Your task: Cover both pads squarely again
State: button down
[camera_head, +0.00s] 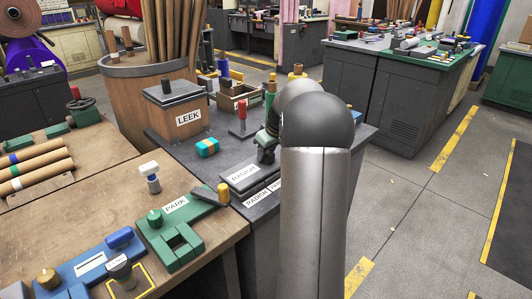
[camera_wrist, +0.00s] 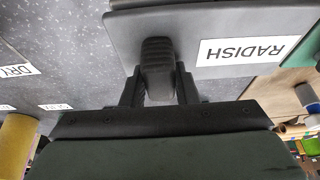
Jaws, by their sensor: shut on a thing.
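My gripper (camera_wrist: 158,88) is shut on the dark knob (camera_wrist: 157,62) of a flat grey lid labelled RADISH (camera_wrist: 180,24). In the head view my gripper (camera_head: 266,152) is partly behind my own arm, and the RADISH lid (camera_head: 238,181) shows below it. A dark base (camera_head: 240,199) with a second RADISH label sits under the lid on the grey counter. I cannot tell whether the lid touches it. The pad surface is hidden. A box labelled LEEK (camera_head: 170,117) stands behind left, with a dark knobbed lid (camera_head: 172,91) on top.
On the wooden table (camera_head: 75,215) are a green PARK holder (camera_head: 174,236) and a blue tray (camera_head: 92,264). A wooden tub (camera_head: 140,95) stands behind.

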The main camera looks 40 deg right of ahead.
jog(key=shift+f+b, duration=0.35)
jog(key=shift+f, duration=0.1)
jog(key=c, duration=1.4)
grip_release()
jog(key=shift+o, duration=0.2)
jog(key=shift+d, duration=0.25)
jog(key=shift+r, duration=0.15)
jog(key=shift+a+p+v, duration=0.2)
jog(key=shift+p+v, duration=0.25)
jog(key=shift+v, duration=0.6)
jog(key=shift+a+p+v, duration=0.25)
jog(key=shift+p+v, duration=0.15)
jog(key=shift+v, duration=0.7)
jog(key=shift+a+p+v, duration=0.2)
jog(key=shift+p+v, duration=0.25)
jog(key=shift+v, duration=0.6)
jog(key=shift+s+r, duration=0.1)
jog(key=shift+s, duration=0.05)
jog(key=o, duration=0.5)
